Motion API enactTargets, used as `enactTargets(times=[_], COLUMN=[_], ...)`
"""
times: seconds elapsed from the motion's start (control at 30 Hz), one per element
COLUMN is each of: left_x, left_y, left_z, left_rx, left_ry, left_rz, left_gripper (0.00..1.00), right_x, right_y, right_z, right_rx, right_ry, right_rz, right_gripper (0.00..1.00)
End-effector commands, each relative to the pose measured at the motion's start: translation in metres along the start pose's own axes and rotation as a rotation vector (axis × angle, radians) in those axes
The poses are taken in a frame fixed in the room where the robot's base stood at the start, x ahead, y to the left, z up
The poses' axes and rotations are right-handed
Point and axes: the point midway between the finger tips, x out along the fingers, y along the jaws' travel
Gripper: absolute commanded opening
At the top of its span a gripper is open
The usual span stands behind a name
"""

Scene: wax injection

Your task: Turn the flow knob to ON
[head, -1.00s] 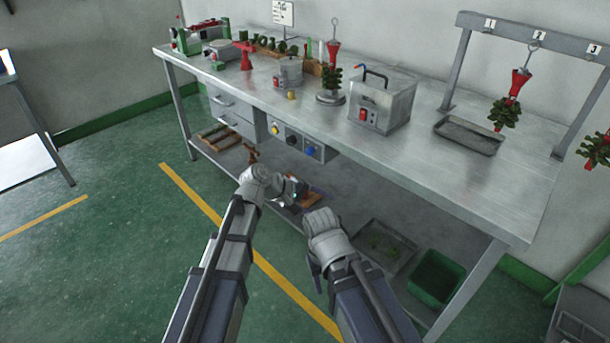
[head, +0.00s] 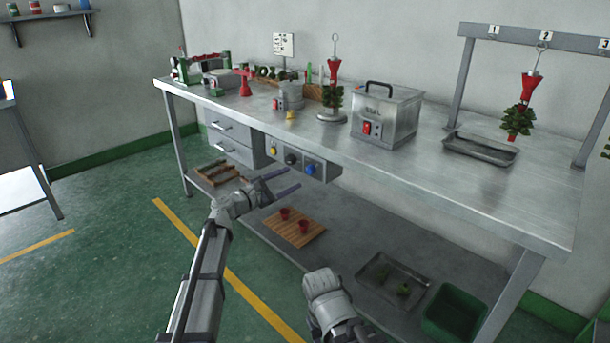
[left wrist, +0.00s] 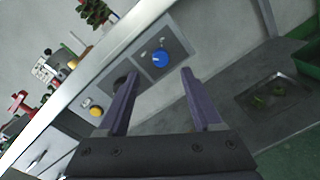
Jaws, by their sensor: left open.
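A grey control panel (head: 300,164) under the bench's front edge carries a yellow knob (head: 273,151), a dark knob (head: 291,158) and a blue knob (head: 310,169). I cannot read which one is the flow knob. My left gripper (head: 291,180) is open and empty, just in front of and below the panel. In the left wrist view, the blue knob (left wrist: 160,58), with a pale pointer mark, shows between and beyond the fingertips (left wrist: 160,73). The dark knob (left wrist: 120,84) is partly behind one finger; the yellow knob (left wrist: 96,111) is clear. My right arm shows, but its fingers do not.
Drawers (head: 232,142) adjoin the panel at left. The steel bench top (head: 450,190) overhangs it. A wax machine (head: 385,115) and a tray (head: 480,148) stand above.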

Motion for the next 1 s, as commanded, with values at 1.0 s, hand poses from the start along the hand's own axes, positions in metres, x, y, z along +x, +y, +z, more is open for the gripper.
enactTargets(times=[1.0], left_x=[0.071], left_y=[-0.001], left_z=[0.000], left_rx=[0.003], left_ry=[0.000], left_rz=[-0.002], left_gripper=[0.43], right_x=[0.000], right_y=[0.000], right_z=[0.000], right_rx=[0.000], right_ry=[0.000], right_rz=[0.000], right_gripper=[0.50])
